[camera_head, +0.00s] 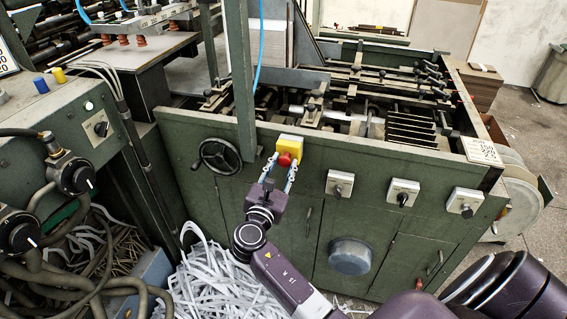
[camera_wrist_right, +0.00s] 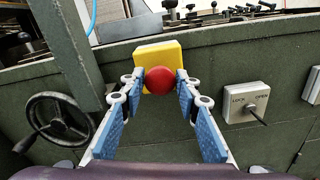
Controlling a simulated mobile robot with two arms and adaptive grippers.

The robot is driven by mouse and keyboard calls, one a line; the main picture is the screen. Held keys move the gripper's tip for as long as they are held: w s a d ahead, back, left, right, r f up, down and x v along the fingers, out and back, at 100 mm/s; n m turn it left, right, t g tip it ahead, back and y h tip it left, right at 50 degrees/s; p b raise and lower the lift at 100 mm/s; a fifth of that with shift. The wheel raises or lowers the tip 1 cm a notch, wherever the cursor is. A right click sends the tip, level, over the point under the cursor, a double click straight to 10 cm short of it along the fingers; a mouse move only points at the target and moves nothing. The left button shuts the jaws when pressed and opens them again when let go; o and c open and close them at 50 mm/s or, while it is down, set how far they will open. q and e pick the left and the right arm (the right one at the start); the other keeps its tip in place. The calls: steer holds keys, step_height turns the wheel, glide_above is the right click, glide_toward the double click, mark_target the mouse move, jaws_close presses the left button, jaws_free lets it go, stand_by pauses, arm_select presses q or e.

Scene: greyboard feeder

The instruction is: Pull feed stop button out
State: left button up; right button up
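The feed stop button is a round red knob (camera_head: 284,159) on a yellow box (camera_head: 290,143) on the green machine's front panel. In the right wrist view the red knob (camera_wrist_right: 160,80) sits in front of the yellow box (camera_wrist_right: 158,56), between the tips of my right gripper (camera_wrist_right: 160,88). The blue-padded fingers are spread wide at their bases and their tips reach the knob's two sides. I cannot tell whether both tips touch it. In the head view my right gripper (camera_head: 279,174) points up at the button from below. My left gripper is not in view.
A black handwheel (camera_head: 220,156) is left of the button. Several switch boxes, the nearest a lever switch (camera_head: 340,184), are to its right. A green post (camera_head: 240,80) rises just left of it. Shredded paper strips (camera_head: 215,285) lie below my right arm.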

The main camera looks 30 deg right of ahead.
steer(key=o, duration=0.3)
steer(key=shift+s+a+r, duration=0.1)
steer(key=shift+o, duration=0.2)
steer(key=v, duration=1.2)
